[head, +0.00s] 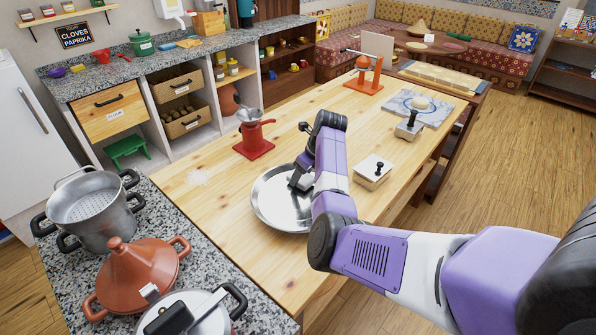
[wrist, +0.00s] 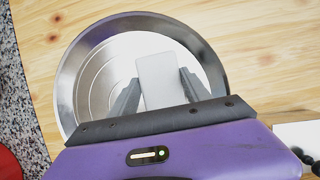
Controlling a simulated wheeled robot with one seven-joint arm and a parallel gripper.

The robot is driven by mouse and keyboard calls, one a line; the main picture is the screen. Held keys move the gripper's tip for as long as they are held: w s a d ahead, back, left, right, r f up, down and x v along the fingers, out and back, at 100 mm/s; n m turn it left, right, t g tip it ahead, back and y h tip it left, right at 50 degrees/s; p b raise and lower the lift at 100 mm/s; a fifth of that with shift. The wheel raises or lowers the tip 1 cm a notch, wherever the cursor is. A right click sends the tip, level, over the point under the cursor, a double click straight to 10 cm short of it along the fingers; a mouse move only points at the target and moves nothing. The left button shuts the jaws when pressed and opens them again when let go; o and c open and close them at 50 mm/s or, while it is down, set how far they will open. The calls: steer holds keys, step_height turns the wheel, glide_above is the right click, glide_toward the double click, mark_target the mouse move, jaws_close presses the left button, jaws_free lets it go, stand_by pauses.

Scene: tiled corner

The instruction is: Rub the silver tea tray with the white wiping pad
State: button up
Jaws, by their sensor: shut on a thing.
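The silver tea tray (head: 265,205) is a round, shallow metal dish lying on the wooden table. It fills much of the wrist view (wrist: 88,72), where its raised rim and ring-marked floor show. My gripper (head: 297,184) reaches down inside the rim. In the wrist view its two dark fingers (wrist: 159,84) stand on either side of the white wiping pad (wrist: 161,68), a pale flat rectangle, and are shut on it. The pad lies over the right part of the tray floor; whether it touches the metal I cannot tell. In the head view my gripper and arm hide the pad.
A red grinder (head: 255,137) stands behind the tray. A white box with a black knob (head: 372,174) is to the right, near my arm. A terracotta tagine (head: 133,272) and steel pots (head: 90,212) crowd the granite counter at front left. Bare tabletop lies left of the tray.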

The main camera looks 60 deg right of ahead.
steer(key=shift+r, duration=0.1)
steer(key=shift+r, duration=2.95)
steer(key=shift+r, duration=0.15)
steer(key=shift+r, duration=1.35)
